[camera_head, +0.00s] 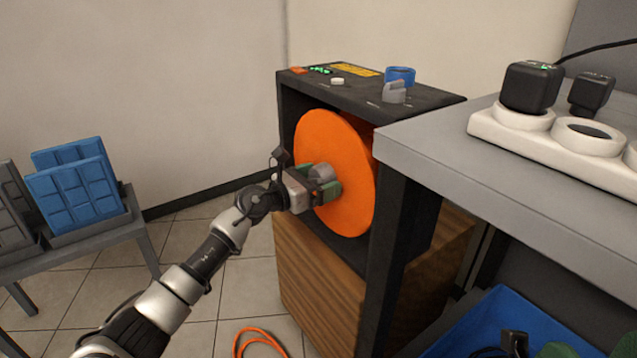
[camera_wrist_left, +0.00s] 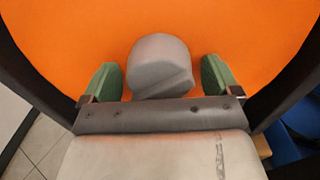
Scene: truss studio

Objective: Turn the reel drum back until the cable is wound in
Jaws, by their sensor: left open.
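The reel drum (camera_head: 350,150) is a large orange disc in a dark housing (camera_head: 290,110) on a wooden base. It also fills the left wrist view (camera_wrist_left: 225,30). A grey knob (camera_head: 320,172) sticks out of its face; in the left wrist view the knob (camera_wrist_left: 160,68) is round with a stepped lower edge. My left gripper (camera_head: 326,182) is open, with its green-padded fingers on either side of the knob and a gap to each (camera_wrist_left: 162,80). Orange cable (camera_head: 258,340) lies in a loop on the floor below.
A grey table (camera_head: 440,150) with a white power strip (camera_head: 550,142) and black plugs stands close at the right. A blue bin (camera_head: 470,325) is below it. Blue panels (camera_head: 75,190) stand on a low grey table at the left. Tiled floor between is mostly clear.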

